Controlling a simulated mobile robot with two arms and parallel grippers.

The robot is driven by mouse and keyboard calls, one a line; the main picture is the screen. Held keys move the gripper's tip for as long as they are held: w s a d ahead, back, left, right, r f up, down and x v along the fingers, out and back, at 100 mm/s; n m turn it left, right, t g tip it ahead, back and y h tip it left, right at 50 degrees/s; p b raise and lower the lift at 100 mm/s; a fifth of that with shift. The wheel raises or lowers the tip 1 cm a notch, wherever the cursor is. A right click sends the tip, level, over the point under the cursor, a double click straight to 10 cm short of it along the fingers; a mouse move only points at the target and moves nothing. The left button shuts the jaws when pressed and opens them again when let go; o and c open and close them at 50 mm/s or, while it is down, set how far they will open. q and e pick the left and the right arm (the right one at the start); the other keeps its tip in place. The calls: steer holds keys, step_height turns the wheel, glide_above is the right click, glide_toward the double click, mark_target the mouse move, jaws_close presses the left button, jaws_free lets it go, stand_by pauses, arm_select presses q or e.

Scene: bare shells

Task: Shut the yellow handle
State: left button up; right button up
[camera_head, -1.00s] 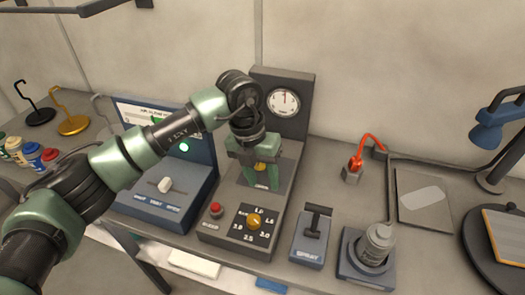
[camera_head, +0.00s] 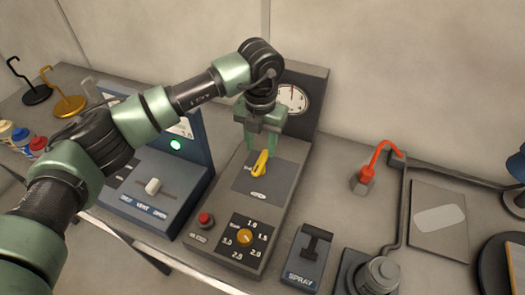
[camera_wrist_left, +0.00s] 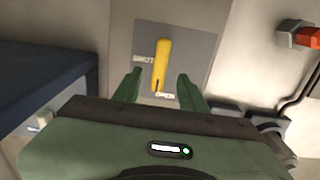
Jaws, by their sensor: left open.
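The yellow handle (camera_head: 260,163) is a short lever on a dark plate of the grey control panel (camera_head: 222,222). In the left wrist view the yellow handle (camera_wrist_left: 161,66) lies lengthwise on its plate, beyond the fingertips and roughly centred between them. My left gripper (camera_head: 263,147) is open and empty, just behind and above the handle in the head view. Its two green fingers also show in the left wrist view (camera_wrist_left: 158,84). I cannot tell whether a finger touches the handle. My right gripper is not in view.
The panel also carries a round gauge (camera_head: 293,98), a red button (camera_head: 205,219) and a yellow dial (camera_head: 244,237). A blue box with a white slider (camera_head: 153,186) stands left. A spray switch (camera_head: 312,250) and a red-handled valve (camera_head: 367,174) stand right.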

mark_target(261, 160)
arm_select(q)
step_height(261, 160, down, 4)
steer(key=shift+p, duration=0.65)
steer(key=shift+f, duration=0.65)
jaws_close()
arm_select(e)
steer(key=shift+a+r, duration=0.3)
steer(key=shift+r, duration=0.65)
